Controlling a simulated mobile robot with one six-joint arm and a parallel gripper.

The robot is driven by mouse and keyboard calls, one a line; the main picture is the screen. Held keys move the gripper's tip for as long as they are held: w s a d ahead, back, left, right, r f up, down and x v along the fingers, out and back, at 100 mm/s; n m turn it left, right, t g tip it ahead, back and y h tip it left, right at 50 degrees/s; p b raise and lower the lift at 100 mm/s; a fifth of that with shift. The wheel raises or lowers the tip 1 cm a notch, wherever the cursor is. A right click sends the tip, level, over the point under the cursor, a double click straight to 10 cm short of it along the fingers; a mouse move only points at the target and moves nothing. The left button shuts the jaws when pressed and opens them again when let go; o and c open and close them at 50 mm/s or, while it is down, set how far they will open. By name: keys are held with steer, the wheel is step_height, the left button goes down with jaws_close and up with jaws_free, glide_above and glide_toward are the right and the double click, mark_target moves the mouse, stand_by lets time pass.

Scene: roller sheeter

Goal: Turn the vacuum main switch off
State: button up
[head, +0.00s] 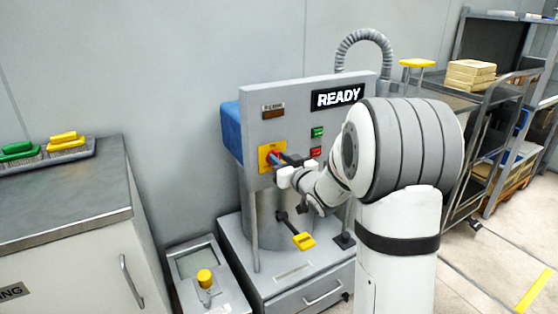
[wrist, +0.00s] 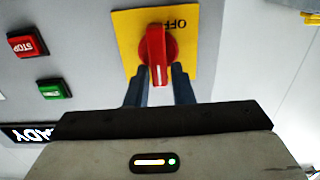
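The vacuum main switch is a red rotary handle (wrist: 157,48) on a yellow plate (wrist: 126,35) on the grey machine panel. In the wrist view, which is upside down, the handle points down and its white mark is at the lower end. The word OFF is on the plate, above and right of the handle. In the head view the yellow plate (head: 264,152) is partly hidden behind my gripper (head: 282,159). My gripper also shows in the wrist view (wrist: 160,88), its two dark fingers open on either side of the handle's lower end, with gaps visible.
A lit READY display (head: 338,96), a green button (head: 317,132) and a red STOP button (wrist: 27,42) share the panel. A yellow-handled lever (head: 303,241) sticks out below. A grey cabinet (head: 65,205) stands left, a metal rack (head: 493,95) right.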

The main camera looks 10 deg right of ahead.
jaws_close()
steer(key=shift+a+f+b, duration=0.1)
steer(key=shift+f+b, duration=0.05)
steer(key=shift+b, duration=0.15)
steer(key=shift+n, duration=0.3)
steer(key=n+b, duration=0.5)
steer(key=b, duration=0.2)
steer(key=a+f+n+b, duration=0.1)
steer(key=n+b, duration=1.1)
steer(key=b, duration=0.1)
steer(key=shift+s+a+f+b, duration=0.2)
steer(key=shift+s+f+b, duration=0.05)
steer(key=shift+f+b, duration=0.15)
steer(key=shift+n, duration=0.3)
